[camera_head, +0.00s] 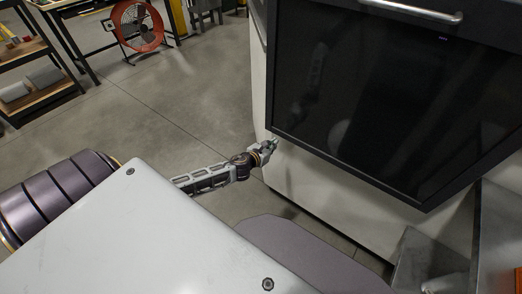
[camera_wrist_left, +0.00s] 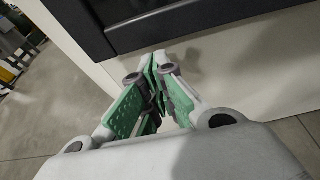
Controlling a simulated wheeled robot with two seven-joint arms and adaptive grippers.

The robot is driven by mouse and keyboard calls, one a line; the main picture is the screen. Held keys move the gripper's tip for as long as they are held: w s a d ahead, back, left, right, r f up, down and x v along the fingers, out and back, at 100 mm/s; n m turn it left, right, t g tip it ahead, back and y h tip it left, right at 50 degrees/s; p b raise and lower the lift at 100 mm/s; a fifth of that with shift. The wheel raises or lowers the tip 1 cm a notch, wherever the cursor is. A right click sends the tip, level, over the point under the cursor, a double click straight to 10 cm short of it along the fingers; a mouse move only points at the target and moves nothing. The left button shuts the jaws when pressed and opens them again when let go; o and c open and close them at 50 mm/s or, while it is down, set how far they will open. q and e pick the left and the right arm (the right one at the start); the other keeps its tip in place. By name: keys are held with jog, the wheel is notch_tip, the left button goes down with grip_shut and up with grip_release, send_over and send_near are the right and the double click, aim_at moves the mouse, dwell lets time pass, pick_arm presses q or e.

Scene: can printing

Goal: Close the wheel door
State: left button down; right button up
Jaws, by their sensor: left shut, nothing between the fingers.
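The door (camera_head: 385,100) is a dark glass panel in a black frame on the front of a white machine, seen from above. A silver handle (camera_head: 420,12) runs along its top. I cannot tell whether the door is fully shut. My left gripper (camera_head: 275,142) is at the door's lower left corner, close to the white body; contact is unclear. In the left wrist view, the green-padded fingers (camera_wrist_left: 157,62) are closed together and empty, just below the black door frame (camera_wrist_left: 140,22). My right gripper is not in view.
The white machine body (camera_head: 310,182) stands below the door. A metal box-like surface (camera_head: 497,225) is at the lower right. A red fan (camera_head: 137,25), a shelf rack (camera_head: 38,85) and a table stand at the back left. The grey floor (camera_head: 170,95) between is clear.

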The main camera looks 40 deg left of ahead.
pick_arm(q)
jog(key=v, duration=0.9)
dwell(0.5)
jog(key=shift+s, duration=0.15)
jog(key=shift+f, duration=0.1)
dwell(0.4)
